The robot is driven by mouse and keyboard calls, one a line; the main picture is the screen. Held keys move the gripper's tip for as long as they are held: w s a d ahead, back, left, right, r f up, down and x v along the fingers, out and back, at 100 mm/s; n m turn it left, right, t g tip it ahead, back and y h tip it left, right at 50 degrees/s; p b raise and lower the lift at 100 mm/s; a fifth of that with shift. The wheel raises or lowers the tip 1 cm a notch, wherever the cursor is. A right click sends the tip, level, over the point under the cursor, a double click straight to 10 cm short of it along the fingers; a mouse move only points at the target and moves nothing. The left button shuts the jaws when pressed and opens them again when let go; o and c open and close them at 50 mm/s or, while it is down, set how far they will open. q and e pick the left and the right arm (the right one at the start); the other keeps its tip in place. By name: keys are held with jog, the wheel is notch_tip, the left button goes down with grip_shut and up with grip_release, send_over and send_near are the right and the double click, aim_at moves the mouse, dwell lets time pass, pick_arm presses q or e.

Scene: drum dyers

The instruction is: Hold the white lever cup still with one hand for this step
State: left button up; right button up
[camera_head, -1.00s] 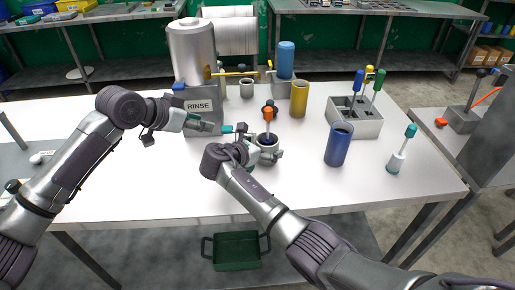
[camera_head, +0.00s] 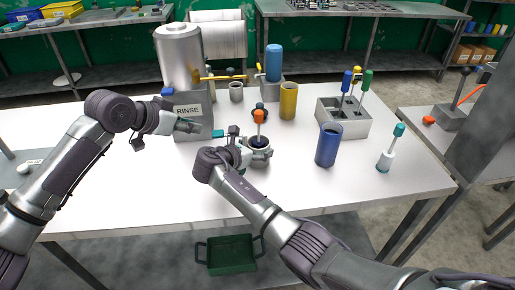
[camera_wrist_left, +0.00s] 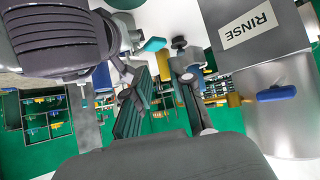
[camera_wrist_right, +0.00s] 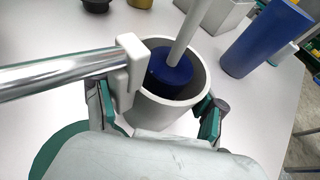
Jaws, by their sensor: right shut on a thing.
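The white lever cup (camera_head: 260,159) stands on the table, with dark blue inside and an orange-handled rod (camera_head: 259,117) rising from it. In the right wrist view the cup (camera_wrist_right: 170,113) sits between the green-padded fingers of my right gripper (camera_wrist_right: 160,115), which is shut on it. A metal lever (camera_wrist_right: 60,72) runs left from a white bracket on its rim. A teal handle (camera_head: 217,133), likely the lever's end, also shows in the left wrist view (camera_wrist_left: 153,44). My left gripper (camera_head: 198,129) is open and empty, just left of the teal handle; its fingers (camera_wrist_left: 165,95) are apart.
The grey RINSE box (camera_head: 190,118) stands behind my left gripper. A dark blue cylinder (camera_head: 328,147), a yellow cylinder (camera_head: 289,100), a grey tool block (camera_head: 343,122) and a teal-topped stand (camera_head: 384,161) are to the right. The table front is clear.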

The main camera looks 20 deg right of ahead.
aim_at(215, 135)
pick_arm(q)
jog(key=w+d+r+y, duration=0.1)
jog(key=d, duration=0.1)
jog(key=w+d+r+n+y, duration=0.1)
jog(key=d, duration=0.1)
jog(key=w+d+r+n+y, duration=0.1)
jog(key=w+d, duration=0.1)
jog(key=shift+r, duration=0.15)
grip_shut()
jog(key=shift+n+g+y, duration=0.3)
jog(key=shift+n+y, duration=0.1)
jog(key=shift+y, duration=0.1)
jog(key=shift+d+f, duration=0.15)
jog(key=shift+f, duration=0.9)
jog(key=shift+d+f, duration=0.2)
jog(key=shift+f, duration=0.85)
jog(key=shift+d+f, duration=0.15)
jog(key=shift+f, duration=0.9)
pick_arm(e)
jog(key=shift+f, duration=0.1)
pick_arm(q)
jog(key=shift+s+f, duration=0.1)
jog(key=shift+f, duration=2.7)
jog(key=shift+r, duration=0.1)
jog(key=shift+r, duration=5.05)
